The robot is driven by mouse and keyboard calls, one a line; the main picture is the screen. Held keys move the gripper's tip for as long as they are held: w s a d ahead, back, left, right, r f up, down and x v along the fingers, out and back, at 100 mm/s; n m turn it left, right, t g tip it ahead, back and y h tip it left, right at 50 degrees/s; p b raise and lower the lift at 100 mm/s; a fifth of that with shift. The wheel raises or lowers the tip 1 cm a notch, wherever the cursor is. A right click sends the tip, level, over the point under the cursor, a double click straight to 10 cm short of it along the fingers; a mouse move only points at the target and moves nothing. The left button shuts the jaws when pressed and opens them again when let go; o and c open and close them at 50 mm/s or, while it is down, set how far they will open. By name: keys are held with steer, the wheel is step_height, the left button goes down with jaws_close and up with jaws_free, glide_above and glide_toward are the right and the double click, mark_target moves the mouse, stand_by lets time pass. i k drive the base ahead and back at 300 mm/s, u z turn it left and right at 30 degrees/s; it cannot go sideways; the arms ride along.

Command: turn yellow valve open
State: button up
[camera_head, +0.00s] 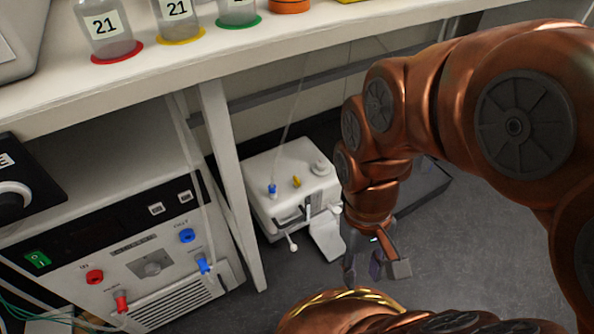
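The yellow valve (297,182) is a small yellow handle on top of a white boxy unit (262,205) that stands on the floor under the bench. A blue connector (272,190) with a thin tube rising from it sits to the valve's left on the same unit. My gripper (375,275) points down, to the right of and nearer than the white unit, apart from the valve. Its fingers are spread with nothing visible held between them. The valve's exact handle angle is too small to tell.
A bench top (180,62) with several vessels overhangs the unit. A bench leg (232,185) stands just left of it, beside a control unit (150,262) with red and blue connectors. A flat dark box (425,190) lies behind my arm. Grey floor (490,210) is clear at right.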

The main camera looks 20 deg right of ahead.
mark_target(297, 183)
steer(key=u, duration=0.4)
steer(key=k, duration=0.8)
steer(key=u, duration=0.75)
